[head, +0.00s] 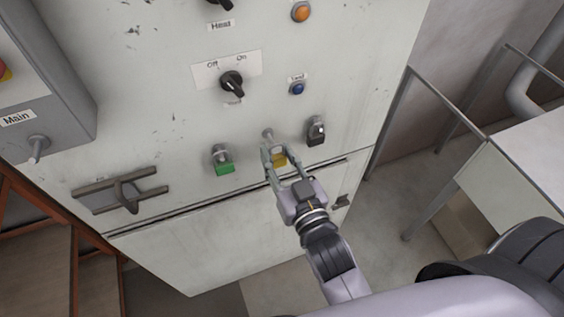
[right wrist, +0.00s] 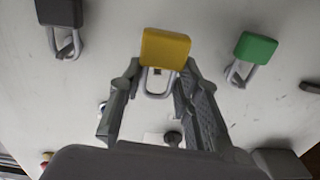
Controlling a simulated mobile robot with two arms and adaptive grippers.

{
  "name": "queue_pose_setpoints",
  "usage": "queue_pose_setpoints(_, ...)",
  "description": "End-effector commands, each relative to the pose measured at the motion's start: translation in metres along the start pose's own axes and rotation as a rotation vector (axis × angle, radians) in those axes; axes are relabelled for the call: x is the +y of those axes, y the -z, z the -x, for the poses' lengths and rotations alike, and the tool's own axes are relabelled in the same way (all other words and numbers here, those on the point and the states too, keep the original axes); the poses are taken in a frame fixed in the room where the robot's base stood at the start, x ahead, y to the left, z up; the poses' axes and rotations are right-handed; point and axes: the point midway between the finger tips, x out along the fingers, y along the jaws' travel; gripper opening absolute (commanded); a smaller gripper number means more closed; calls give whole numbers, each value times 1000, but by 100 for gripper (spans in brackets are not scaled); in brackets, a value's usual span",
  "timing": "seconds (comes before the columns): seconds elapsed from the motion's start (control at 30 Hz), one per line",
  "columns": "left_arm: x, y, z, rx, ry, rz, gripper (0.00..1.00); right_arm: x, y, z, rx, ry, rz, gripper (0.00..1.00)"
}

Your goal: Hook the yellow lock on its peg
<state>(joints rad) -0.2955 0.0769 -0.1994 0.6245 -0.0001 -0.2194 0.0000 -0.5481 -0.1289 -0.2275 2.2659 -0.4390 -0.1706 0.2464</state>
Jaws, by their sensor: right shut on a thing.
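The yellow lock (head: 279,160) is between the fingertips of my right gripper (head: 275,149), in front of the grey cabinet's door. In the right wrist view the yellow lock (right wrist: 165,47) has its grey shackle pointing down the picture, and my right gripper (right wrist: 160,66) is shut on it. A peg (head: 268,134) shows just above the yellow lock in the head view. I cannot tell whether the shackle is around it. My left gripper is not in view.
A green lock (head: 224,168) hangs to the left and a black lock (head: 316,134) to the right, both close to my fingers. Above are a rotary switch (head: 232,82) and a blue lamp (head: 297,88). A handle (head: 122,192) sticks out lower left. A railed table (head: 530,160) stands right.

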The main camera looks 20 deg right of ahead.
Motion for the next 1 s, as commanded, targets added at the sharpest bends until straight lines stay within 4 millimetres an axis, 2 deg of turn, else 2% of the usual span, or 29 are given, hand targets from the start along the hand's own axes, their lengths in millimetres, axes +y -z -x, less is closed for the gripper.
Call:
queue_pose_setpoints(0.5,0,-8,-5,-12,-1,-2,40,1,-6,-28,1,0,-1,2)
queue_pose_setpoints(1.0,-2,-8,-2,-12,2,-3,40,1,-10,-34,1,0,-1,2)
